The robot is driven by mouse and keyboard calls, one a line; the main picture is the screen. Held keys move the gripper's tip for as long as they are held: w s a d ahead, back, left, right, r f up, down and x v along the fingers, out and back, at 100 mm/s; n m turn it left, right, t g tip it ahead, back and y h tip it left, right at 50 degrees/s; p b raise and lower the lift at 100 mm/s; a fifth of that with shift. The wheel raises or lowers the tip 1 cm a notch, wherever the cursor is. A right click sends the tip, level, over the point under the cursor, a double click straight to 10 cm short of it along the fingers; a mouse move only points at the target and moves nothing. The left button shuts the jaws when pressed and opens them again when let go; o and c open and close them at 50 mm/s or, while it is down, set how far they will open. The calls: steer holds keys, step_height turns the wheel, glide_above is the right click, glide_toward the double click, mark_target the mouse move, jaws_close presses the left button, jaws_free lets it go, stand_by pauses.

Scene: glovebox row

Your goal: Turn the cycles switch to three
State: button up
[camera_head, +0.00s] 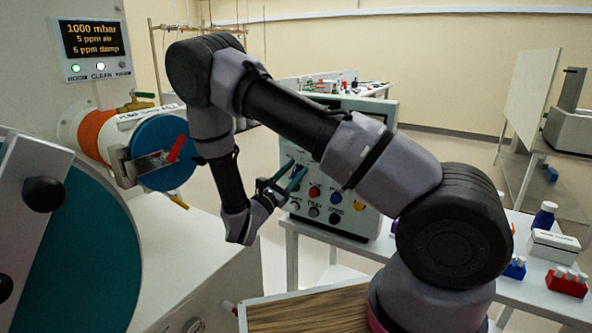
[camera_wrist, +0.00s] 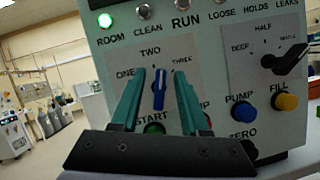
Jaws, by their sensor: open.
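The cycles switch (camera_wrist: 159,90) is a blue knob with a pale mark, on the grey control panel (camera_wrist: 215,75) in the wrist view. The labels ONE, TWO and THREE stand around it, and it points up, roughly at TWO. My gripper (camera_wrist: 162,85) is open, with a green finger on each side of the knob. I cannot tell whether either finger touches it. In the head view my gripper (camera_head: 287,178) is in front of the control box (camera_head: 352,145), and the switch is hidden there.
A black lever switch (camera_wrist: 286,62) is right of the knob. Below are a green START button (camera_wrist: 154,128), a blue PUMP button (camera_wrist: 243,111) and a yellow FILL button (camera_wrist: 285,102). The glovebox port with a blue cap (camera_head: 160,140) is left of my arm.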

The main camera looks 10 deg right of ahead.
steer(key=shift+w+d+r, duration=0.15)
steer(key=shift+w+d, duration=0.05)
steer(key=shift+d, duration=0.05)
jaws_close()
steer(key=shift+m, duration=0.3)
steer(key=m+g+h, duration=0.1)
steer(key=m+g, duration=0.1)
steer(key=m, duration=0.2)
steer(key=shift+s+d+m, duration=0.1)
steer(key=shift+m, duration=0.2)
steer(key=shift+s+d+f+m+g, duration=0.15)
steer(key=shift+m+g, duration=0.5)
steer(key=shift+m, duration=0.45)
steer(key=shift+w+a+f+m+g, duration=0.1)
steer(key=shift+m+g, duration=0.55)
steer(key=shift+m, duration=0.45)
steer(key=shift+s, duration=0.1)
